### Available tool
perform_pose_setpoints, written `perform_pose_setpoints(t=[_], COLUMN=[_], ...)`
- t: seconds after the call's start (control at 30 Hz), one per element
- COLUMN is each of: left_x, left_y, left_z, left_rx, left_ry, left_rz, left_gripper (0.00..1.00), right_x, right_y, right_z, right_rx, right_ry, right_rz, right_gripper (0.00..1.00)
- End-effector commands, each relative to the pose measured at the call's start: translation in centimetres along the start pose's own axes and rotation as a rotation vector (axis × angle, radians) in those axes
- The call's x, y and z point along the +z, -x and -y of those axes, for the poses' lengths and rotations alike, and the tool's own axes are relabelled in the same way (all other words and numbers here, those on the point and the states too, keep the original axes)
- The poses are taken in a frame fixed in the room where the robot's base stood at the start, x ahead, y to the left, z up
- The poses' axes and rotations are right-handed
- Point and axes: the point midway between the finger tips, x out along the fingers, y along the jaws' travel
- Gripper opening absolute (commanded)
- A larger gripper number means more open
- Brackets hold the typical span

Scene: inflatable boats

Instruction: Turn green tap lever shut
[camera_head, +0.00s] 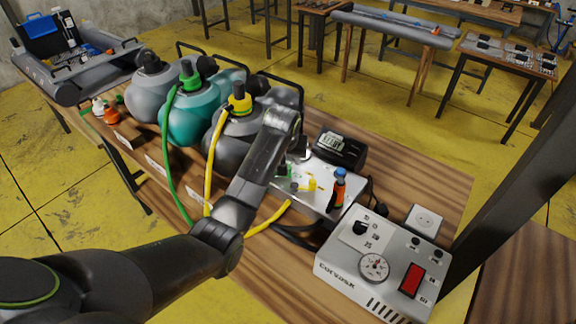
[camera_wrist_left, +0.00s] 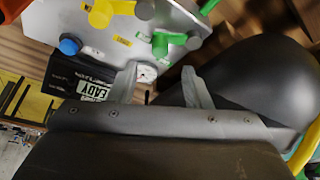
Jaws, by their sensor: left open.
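The green tap lever (camera_wrist_left: 161,43) shows in the left wrist view on a light metal manifold plate (camera_wrist_left: 122,48), just beyond my fingertips. In the head view, a small part of the green tap (camera_head: 287,171) shows beside my arm on the plate (camera_head: 318,200). My left gripper (camera_wrist_left: 160,78) is open, with its two fingers spread and nothing seen between them. The green lever lies past the fingers and apart from them in the picture; the depth gap is hard to tell. In the head view my left wrist hides most of the gripper. My right gripper is not in view.
A yellow tap lever (camera_head: 313,184) and a blue-topped orange bottle-like fitting (camera_head: 338,187) stand on the plate. A black gauge with a display (camera_head: 340,148) is behind it. A grey control box (camera_head: 370,265) stands in front. Capped grey and teal bags (camera_head: 190,120) with hoses lie left.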

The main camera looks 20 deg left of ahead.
Motion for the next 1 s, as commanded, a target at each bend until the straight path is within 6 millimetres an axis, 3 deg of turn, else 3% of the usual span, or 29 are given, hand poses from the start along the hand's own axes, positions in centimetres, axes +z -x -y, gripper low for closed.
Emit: perform_pose_setpoints(t=[0.3, 0.5, 1.0], left_x=[0.0, 0.0, 0.0], left_y=[-4.7, -6.6, -7.5], left_z=[0.1, 0.0, 0.0], left_rx=[-0.001, 0.000, 0.000], left_ry=[0.000, 0.000, 0.000], left_rz=[0.001, 0.000, -0.001], left_gripper=[0.44, 0.44, 0.43], right_x=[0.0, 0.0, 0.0], right_y=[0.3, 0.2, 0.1], right_z=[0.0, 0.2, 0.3], right_rx=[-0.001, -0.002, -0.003], right_ry=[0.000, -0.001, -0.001], right_rz=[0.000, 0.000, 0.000], right_gripper=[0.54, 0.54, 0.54])
